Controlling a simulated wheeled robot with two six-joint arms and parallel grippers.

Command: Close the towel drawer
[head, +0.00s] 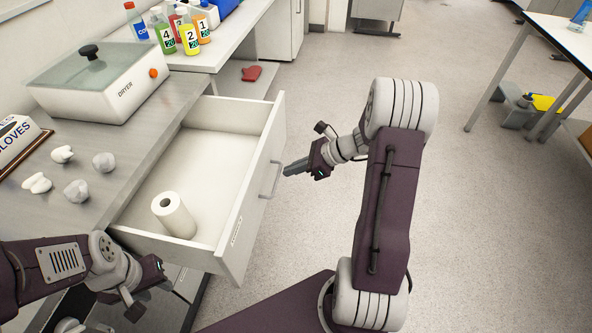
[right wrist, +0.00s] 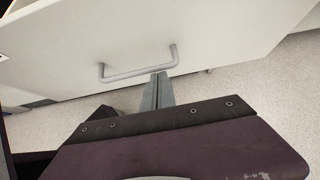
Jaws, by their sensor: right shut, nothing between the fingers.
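The towel drawer (head: 208,165) is white and pulled out from the counter, with a paper towel roll (head: 175,215) standing inside near its front left corner. Its front carries a grey bar handle (head: 272,178), which also shows in the right wrist view (right wrist: 138,72). My right gripper (head: 286,171) is shut and empty, with its fingertips close to the drawer front by the handle. In the right wrist view its fingertips (right wrist: 159,76) are close to the handle's right end; I cannot tell whether they touch. My left gripper (head: 135,310) is low beside the drawer's near side; its fingers are not clear.
A dryer box (head: 98,80), crumpled white gloves (head: 75,190) and a glove box (head: 18,145) are on the counter (head: 150,130). Numbered bottles (head: 188,38) stand behind. A red cloth (head: 251,73) lies on a low shelf.

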